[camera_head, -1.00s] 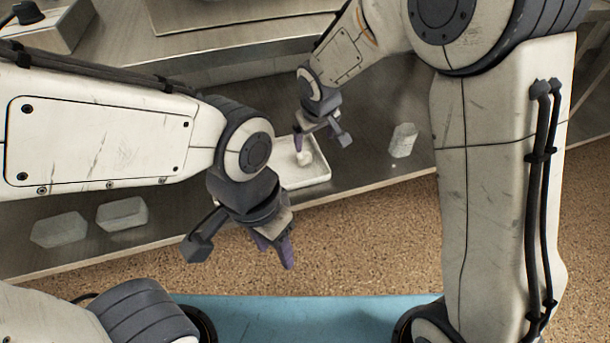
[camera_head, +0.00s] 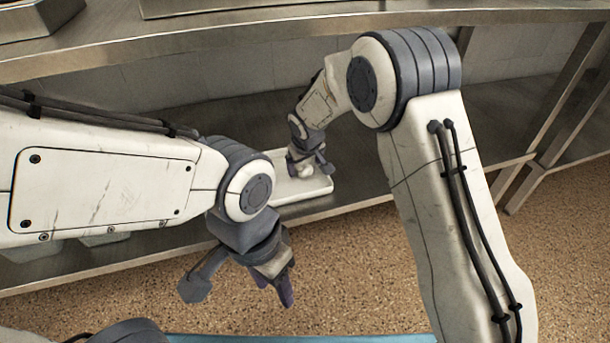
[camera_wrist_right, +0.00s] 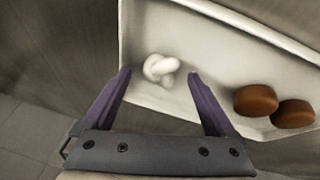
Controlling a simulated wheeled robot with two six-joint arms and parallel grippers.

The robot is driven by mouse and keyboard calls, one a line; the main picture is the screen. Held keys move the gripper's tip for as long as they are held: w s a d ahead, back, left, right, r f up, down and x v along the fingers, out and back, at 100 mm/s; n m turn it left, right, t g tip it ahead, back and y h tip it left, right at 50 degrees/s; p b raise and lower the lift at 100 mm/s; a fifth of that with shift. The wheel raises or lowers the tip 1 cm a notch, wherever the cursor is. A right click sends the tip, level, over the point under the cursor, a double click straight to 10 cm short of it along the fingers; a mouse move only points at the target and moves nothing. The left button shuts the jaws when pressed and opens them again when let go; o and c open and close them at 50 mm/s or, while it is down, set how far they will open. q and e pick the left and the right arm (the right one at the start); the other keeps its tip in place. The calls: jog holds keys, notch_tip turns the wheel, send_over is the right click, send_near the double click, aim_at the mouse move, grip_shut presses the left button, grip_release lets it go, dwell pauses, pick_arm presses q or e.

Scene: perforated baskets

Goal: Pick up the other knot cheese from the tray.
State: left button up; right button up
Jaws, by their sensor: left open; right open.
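A white knot cheese (camera_wrist_right: 160,69) lies in the white tray (camera_wrist_right: 222,45), seen in the right wrist view. My right gripper (camera_wrist_right: 159,76) is open, with one finger on each side of the cheese; I cannot tell whether they touch it. In the head view, the tray (camera_head: 315,188) lies on the lower metal shelf, and my right gripper (camera_head: 301,166) reaches down over it, mostly hiding the cheese. My left gripper (camera_head: 276,284) is open and empty, in front of the shelf edge and away from the tray.
Two brown round pieces, one (camera_wrist_right: 255,100) beside the other (camera_wrist_right: 294,113), are at the tray's right side in the wrist view. An upper metal counter (camera_head: 230,38) overhangs the shelf. Pale containers (camera_head: 105,236) show partly below my left arm. Shelf right of the tray (camera_head: 365,180) looks clear.

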jog(key=shift+x, duration=0.95)
jog(key=shift+f, duration=0.1)
grip_shut()
